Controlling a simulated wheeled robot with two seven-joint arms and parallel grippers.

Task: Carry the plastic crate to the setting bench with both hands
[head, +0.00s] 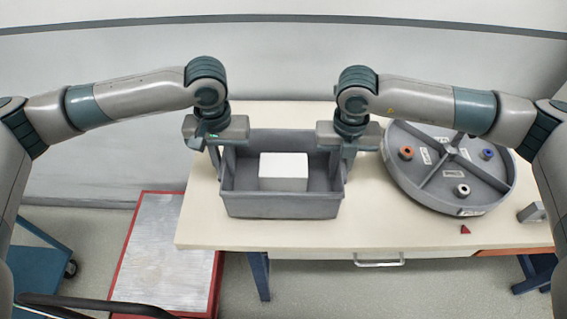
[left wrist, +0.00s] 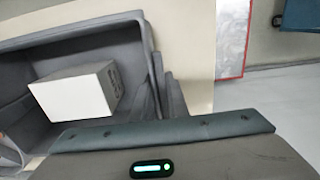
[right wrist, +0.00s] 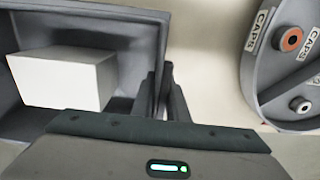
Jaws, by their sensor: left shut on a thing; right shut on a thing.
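The grey plastic crate (head: 282,207) stands on or just over the pale bench top (head: 300,236), left of its middle; I cannot tell whether it touches. A white box (head: 284,171) lies inside the crate; it also shows in the left wrist view (left wrist: 75,98) and the right wrist view (right wrist: 60,80). My left gripper (head: 222,165) is shut on the crate's left wall. My right gripper (head: 341,165) is shut on the crate's right wall. In both wrist views the fingers straddle the crate's rim.
A round grey divided tray (head: 458,199) with labels and small ring-shaped parts is right of the crate. A small red piece (head: 465,229) and a grey block (head: 532,212) lie near the front right. A red-edged metal-topped platform (head: 165,250) stands lower left, a blue cart (head: 42,260) beyond it.

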